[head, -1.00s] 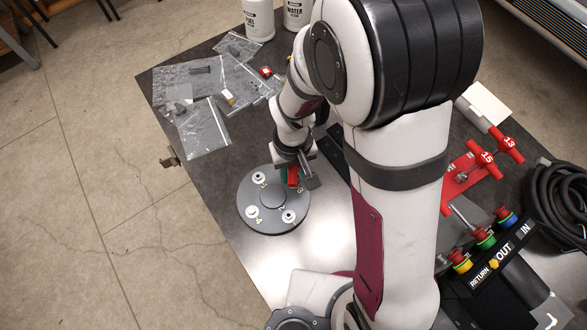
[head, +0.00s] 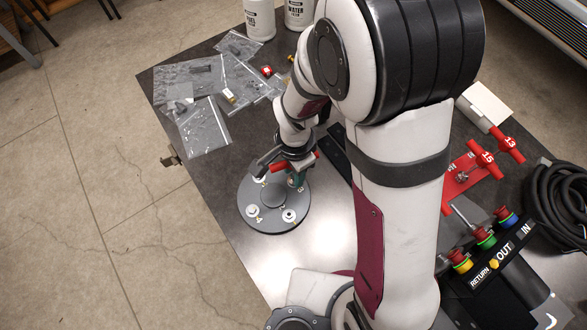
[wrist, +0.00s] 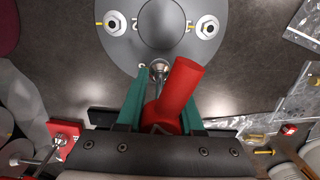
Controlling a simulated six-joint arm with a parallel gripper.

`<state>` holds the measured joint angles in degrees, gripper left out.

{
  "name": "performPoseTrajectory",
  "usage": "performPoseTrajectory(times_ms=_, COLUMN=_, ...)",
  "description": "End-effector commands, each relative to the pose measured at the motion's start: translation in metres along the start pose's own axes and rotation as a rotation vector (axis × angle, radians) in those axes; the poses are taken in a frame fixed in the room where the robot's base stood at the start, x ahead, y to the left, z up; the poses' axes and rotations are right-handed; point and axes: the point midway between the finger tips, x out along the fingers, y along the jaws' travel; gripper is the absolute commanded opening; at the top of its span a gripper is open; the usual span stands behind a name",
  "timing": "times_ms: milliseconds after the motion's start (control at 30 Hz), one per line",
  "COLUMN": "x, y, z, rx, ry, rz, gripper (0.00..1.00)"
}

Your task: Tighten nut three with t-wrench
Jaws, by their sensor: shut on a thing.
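My gripper (head: 297,180) has teal fingers and is shut on the red t-wrench (head: 293,163). In the wrist view the wrench's red handle (wrist: 180,88) lies slanted between the fingers, with a shiny metal part (wrist: 158,68) just ahead, at the plate's edge. The round grey plate (head: 273,198) has raised numbers and several nuts. The wrench is over the plate's upper right, beside the mark 3. Nut three is hidden, and I cannot tell how the socket sits on it. The nut near the mark 4 (head: 252,211) and another nut (head: 289,215) show clear.
Clear bags of parts (head: 205,125) lie at the table's upper left. Two white bottles (head: 259,20) stand at the back. A red holder with numbered red-handled tools (head: 463,178), colored knobs (head: 485,238) and a black hose (head: 560,200) are at the right.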

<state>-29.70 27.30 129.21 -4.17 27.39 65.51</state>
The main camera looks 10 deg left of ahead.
Motion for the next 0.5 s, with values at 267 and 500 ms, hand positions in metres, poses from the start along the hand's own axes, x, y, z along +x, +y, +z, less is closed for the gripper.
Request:
performPoseTrajectory(times_ms=267, x=0.0037, y=0.0042, z=0.0006, rx=0.307, ry=-0.001, rz=0.007, gripper=0.0)
performPoseTrajectory(times_ms=500, x=0.0036, y=0.0044, z=0.0007, rx=0.265, ry=-0.001, rz=0.008, gripper=0.0)
